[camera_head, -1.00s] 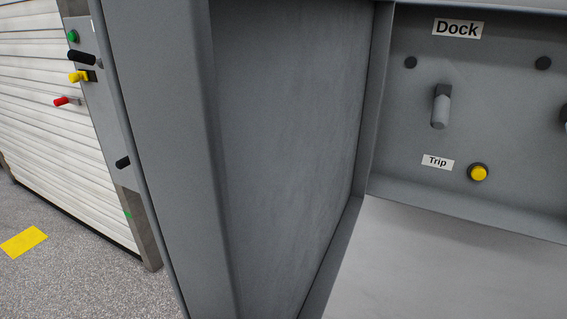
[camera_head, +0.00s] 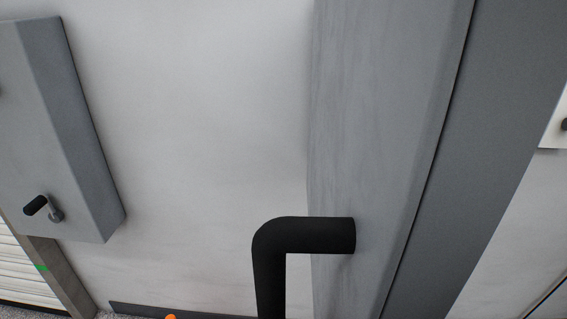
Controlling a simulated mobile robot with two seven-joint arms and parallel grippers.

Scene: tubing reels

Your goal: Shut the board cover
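A tall grey metal cabinet or panel (camera_head: 375,120) fills the right of the head view, with a darker grey face (camera_head: 480,150) along its right side. I cannot tell whether either surface belongs to the board cover. No labelled board face shows in this view. Neither of my grippers is in view.
A thick black bent pipe (camera_head: 300,236) leaves the cabinet's left side and turns down. A grey wall box (camera_head: 55,130) with a black-tipped lever (camera_head: 42,208) hangs at left. White wall (camera_head: 200,120) lies between. A shutter (camera_head: 25,270) and an orange object (camera_head: 171,316) show low.

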